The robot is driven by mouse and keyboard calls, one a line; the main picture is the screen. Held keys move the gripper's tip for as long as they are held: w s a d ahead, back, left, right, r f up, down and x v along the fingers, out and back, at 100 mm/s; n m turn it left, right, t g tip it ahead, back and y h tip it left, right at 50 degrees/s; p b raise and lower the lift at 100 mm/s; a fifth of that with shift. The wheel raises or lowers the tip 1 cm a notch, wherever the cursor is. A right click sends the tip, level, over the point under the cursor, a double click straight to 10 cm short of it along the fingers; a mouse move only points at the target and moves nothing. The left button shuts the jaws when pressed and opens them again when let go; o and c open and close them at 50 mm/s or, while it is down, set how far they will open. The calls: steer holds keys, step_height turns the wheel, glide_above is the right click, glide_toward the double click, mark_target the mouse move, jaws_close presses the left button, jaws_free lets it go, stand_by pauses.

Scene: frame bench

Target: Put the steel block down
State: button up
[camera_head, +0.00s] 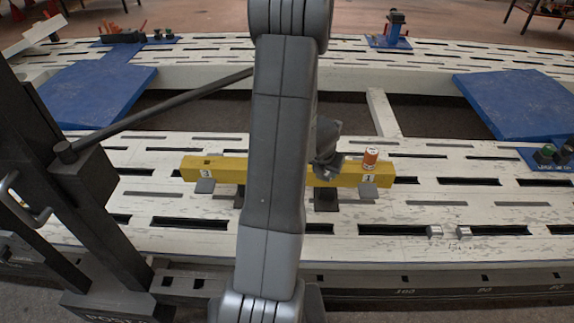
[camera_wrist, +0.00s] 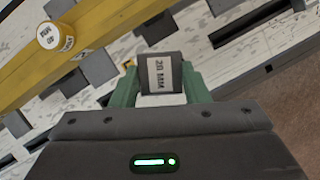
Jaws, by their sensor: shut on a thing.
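My gripper (camera_wrist: 161,84) has green fingers that are shut on a dark grey block (camera_wrist: 161,74) labelled "20 MM", which I take as the steel block. In the head view my gripper (camera_head: 325,165) shows partly behind my arm, at the front side of a yellow beam (camera_head: 228,168). The block is not clear there, and I cannot tell whether its underside touches anything.
Two small shiny blocks (camera_head: 435,231) (camera_head: 463,232) lie at the front right. The white slotted bench (camera_head: 400,210) has bare room between. Blue plates (camera_head: 515,103) lie farther back.

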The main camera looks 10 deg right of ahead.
steer(key=shift+a+f+n, duration=0.25)
steer(key=shift+f+n, duration=0.05)
steer(key=shift+f, duration=0.1)
steer(key=w+a+p, duration=0.1)
steer(key=w+a, duration=0.2)
steer(key=w, duration=0.1)
steer(key=w+a+p, duration=0.2)
steer(key=w, duration=0.3)
steer(key=w+a+p, duration=0.2)
steer(key=w+a, duration=0.1)
steer(key=w, duration=0.2)
steer(key=shift+w+a+r, duration=0.1)
steer(key=shift+w+a, duration=0.15)
steer(key=shift+a, duration=0.05)
steer(key=shift+w+a+p, duration=0.3)
steer(key=shift+w, duration=0.25)
step_height(320, 180, down, 4)
steer(key=shift+b, duration=1.05)
steer(key=shift+r, duration=0.15)
steer(key=shift+f, duration=0.2)
steer(key=o, duration=1.3)
